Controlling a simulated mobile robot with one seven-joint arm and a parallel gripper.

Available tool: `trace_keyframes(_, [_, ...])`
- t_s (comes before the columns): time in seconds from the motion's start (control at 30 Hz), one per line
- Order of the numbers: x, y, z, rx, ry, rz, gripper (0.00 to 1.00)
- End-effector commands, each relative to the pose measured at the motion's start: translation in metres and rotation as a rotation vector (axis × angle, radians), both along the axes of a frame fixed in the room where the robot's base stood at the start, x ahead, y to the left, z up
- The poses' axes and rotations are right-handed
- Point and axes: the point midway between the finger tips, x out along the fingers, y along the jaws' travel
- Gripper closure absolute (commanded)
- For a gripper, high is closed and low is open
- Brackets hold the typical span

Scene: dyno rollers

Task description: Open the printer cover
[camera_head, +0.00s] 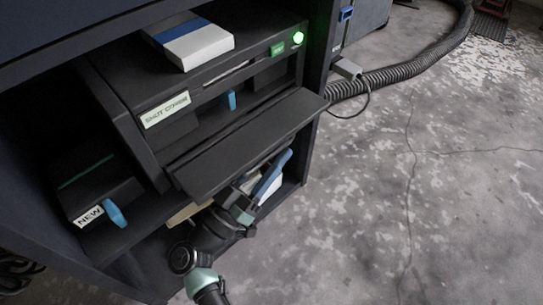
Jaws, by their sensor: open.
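The black printer (135,88) sits in a dark cabinet, with a white label on its front. Its front cover (245,145) is a long dark flap tilted out and down, sticking out past the cabinet front. Above it the front opening shows, with a small blue tab (231,99) inside. My gripper (248,192) is below the flap, near its lower right part. The flap and wrist partly hide the fingertips, and I cannot tell whether they touch the flap. Nothing is seen held in it.
A white and blue box (192,41) lies on the printer. A green light (298,38) glows at its right. A black cartridge (95,185) labelled NEW, with a blue tab, stands at left. A blue object (272,176) is on the lower shelf. A hose (400,75) runs right; open floor lies in front.

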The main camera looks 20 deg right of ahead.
Motion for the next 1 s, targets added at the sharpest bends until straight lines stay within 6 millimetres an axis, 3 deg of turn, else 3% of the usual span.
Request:
trace_keyframes(0.3, [0.001, -0.0027, 0.002, 0.0, 0.0, -0.001, 0.58])
trace_keyframes(0.53, [0.0011, -0.0024, 0.0017, 0.0, 0.0, -0.001, 0.99])
trace_keyframes(1.0, [0.001, -0.0022, 0.0014, 0.0, 0.0, -0.001, 1.0])
